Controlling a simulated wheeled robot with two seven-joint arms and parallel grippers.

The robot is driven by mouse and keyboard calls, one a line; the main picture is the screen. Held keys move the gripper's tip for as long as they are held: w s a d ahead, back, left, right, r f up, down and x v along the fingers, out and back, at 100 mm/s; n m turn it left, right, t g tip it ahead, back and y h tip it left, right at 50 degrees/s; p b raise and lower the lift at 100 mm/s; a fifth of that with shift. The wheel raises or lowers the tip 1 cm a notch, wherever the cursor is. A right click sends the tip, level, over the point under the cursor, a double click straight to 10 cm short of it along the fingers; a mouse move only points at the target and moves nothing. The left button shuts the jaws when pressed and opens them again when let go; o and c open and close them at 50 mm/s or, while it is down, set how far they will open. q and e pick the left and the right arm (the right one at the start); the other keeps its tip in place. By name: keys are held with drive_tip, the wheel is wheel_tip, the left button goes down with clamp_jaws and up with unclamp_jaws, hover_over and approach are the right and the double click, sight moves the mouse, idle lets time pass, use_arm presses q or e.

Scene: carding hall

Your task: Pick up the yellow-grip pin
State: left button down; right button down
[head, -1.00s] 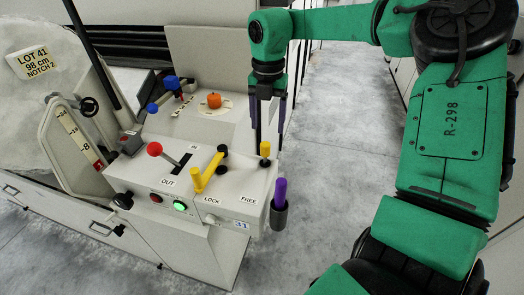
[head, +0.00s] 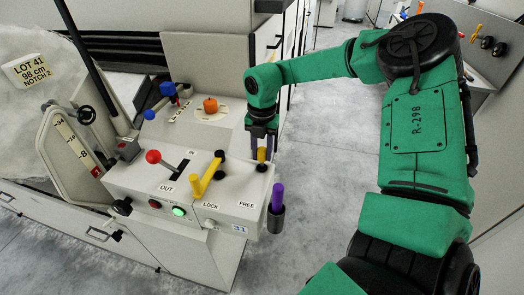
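The yellow-grip pin (head: 262,155) stands upright in a black collar at the right end of the pale machine's top panel, above the FREE label. My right gripper (head: 262,150) points straight down over it. Its two dark fingers stand one on each side of the yellow grip, with no clear gap showing, so it looks shut on the grip. The lower end of the pin is hidden in the collar. My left gripper is not in view.
A yellow-handled lever (head: 207,177) and a red-knobbed lever (head: 154,157) stand left of the pin. A purple-grip pin (head: 278,196) sits in a dark holder on the panel's right side. An orange knob (head: 210,104) is behind.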

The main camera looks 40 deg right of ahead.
drive_tip(key=shift+w+r, duration=0.1)
drive_tip(key=shift+r, duration=0.4)
wheel_tip(320, 180, up, 19)
drive_tip(key=b, duration=0.1)
wheel_tip(320, 180, up, 8)
drive_tip(key=p, duration=0.8)
idle(0.4)
